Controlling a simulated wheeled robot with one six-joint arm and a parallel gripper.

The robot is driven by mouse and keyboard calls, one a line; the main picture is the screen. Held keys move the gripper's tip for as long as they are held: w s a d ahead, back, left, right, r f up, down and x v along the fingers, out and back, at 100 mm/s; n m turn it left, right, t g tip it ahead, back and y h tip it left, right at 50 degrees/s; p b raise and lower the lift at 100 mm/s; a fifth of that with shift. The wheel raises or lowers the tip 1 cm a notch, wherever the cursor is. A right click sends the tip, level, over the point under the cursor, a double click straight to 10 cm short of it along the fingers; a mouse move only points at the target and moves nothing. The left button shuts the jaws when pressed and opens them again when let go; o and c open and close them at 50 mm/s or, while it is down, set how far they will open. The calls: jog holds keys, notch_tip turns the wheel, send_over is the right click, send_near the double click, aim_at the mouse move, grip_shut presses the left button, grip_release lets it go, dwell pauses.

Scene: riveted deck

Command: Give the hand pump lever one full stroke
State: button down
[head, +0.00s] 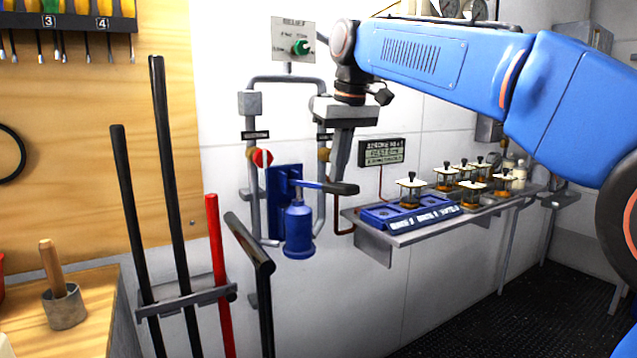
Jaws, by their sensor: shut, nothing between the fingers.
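The hand pump (298,230) is a blue cylinder on a blue wall bracket, in the middle of the head view. Its lever (312,185) runs from the bracket to the right, nearly level, and ends in a dark grip (345,189). My gripper (339,177) points down with its fingers shut and nothing between them. The fingertips are right at the grip's upper side in the picture; I cannot tell whether they touch it. The fingers hide part of the pipe behind.
Grey pipes with a red-and-white valve handle (262,158) flank the pump. A relief panel (293,42) with a green knob is above. A shelf (400,239) with several glass jars stands to the right. Tall bars (170,170) stand in a rack at left.

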jog(key=shift+f, duration=5.25)
jog(key=shift+r, duration=5.85)
jog(key=shift+r, duration=2.5)
